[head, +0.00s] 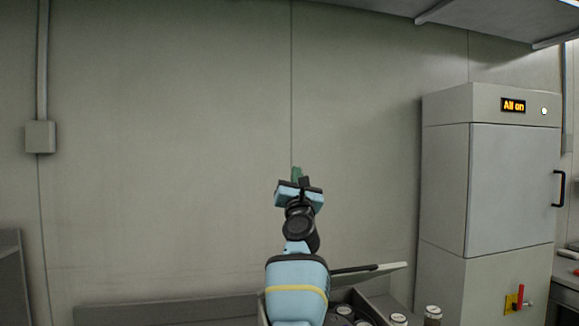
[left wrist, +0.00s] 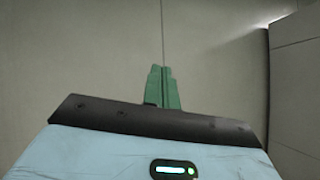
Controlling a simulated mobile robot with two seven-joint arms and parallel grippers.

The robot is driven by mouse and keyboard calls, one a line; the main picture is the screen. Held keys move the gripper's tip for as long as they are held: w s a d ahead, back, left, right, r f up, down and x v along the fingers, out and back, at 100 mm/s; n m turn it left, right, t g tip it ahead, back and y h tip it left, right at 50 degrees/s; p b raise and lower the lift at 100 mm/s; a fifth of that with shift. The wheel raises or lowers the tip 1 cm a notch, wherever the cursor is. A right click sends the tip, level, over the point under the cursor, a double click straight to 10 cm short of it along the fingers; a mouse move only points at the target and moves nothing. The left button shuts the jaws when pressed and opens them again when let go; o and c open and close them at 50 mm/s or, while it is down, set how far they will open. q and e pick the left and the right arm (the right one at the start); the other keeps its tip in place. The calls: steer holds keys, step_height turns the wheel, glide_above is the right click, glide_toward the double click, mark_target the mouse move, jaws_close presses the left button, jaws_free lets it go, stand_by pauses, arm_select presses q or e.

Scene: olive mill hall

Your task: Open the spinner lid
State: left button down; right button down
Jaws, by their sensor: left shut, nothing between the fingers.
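My left gripper (head: 297,174) is raised in front of the bare wall in the head view. Its green fingers are shut together and empty; they also show in the left wrist view (left wrist: 162,88). My right gripper is not in view.
Jars (head: 432,315) stand at the bottom edge. Space around the gripper is clear.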

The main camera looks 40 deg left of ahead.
arm_select(q)
steer(key=shift+s+d, duration=0.4)
steer(key=shift+d, duration=0.1)
steer(key=shift+s, duration=0.1)
